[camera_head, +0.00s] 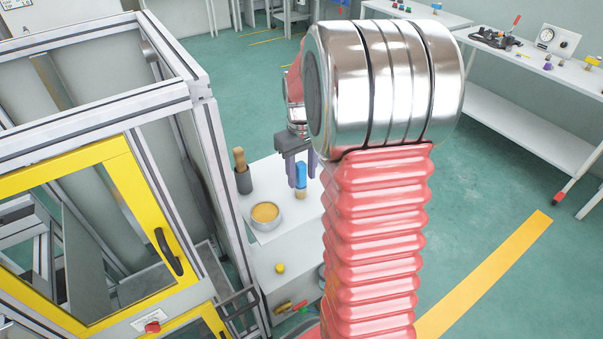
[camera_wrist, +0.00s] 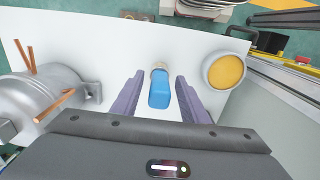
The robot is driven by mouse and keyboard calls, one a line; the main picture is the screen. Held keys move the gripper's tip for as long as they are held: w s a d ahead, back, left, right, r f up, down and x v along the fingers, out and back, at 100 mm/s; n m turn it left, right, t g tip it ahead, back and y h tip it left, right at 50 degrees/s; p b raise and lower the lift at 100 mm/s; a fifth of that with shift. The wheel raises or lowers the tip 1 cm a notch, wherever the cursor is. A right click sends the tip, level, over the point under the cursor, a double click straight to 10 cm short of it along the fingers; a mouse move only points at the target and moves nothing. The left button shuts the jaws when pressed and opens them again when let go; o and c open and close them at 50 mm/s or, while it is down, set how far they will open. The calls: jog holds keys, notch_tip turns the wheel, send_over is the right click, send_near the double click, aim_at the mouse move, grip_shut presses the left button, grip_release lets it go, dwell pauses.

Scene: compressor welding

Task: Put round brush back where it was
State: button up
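A brush with a blue handle and a tan lower end (camera_head: 301,178) stands roughly upright at the white table, below my arm. In the wrist view the blue brush (camera_wrist: 159,92) lies between my purple fingers, with a gap visible on each side. My gripper (camera_head: 297,184) points down around the brush, and its fingers (camera_wrist: 159,76) are apart. A round metal tin with yellow contents (camera_head: 265,213) sits left of the brush; it also shows in the wrist view (camera_wrist: 225,70). I cannot tell whether the brush's tan end touches the table.
A dark cup (camera_head: 243,180) holding a wooden-handled tool stands behind the tin. A grey compressor (camera_wrist: 35,105) with copper pipes is at the left of the wrist view. A yellow-framed cabinet (camera_head: 120,165) stands close on the left. Workbenches (camera_head: 530,110) line the right.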

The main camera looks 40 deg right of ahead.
jog(key=shift+r, duration=0.1)
notch_tip(320, 180, up, 12)
jog(key=shift+r, duration=0.1)
dwell(0.7)
dwell(0.4)
jog(key=s+a+r+t, duration=0.1)
jog(key=s+a+r, duration=0.15)
jog(key=a, duration=0.45)
jog(key=s+a+r+t, duration=0.1)
jog(key=s+a+t, duration=0.1)
jog(key=s+a, duration=0.3)
jog(key=s+a+f+t, duration=0.2)
jog(key=s+a+f, duration=0.1)
jog(key=s+a, duration=0.6)
jog(key=shift+a+n+t, duration=0.3)
jog(key=shift+a, duration=0.6)
jog(key=shift+s, duration=0.1)
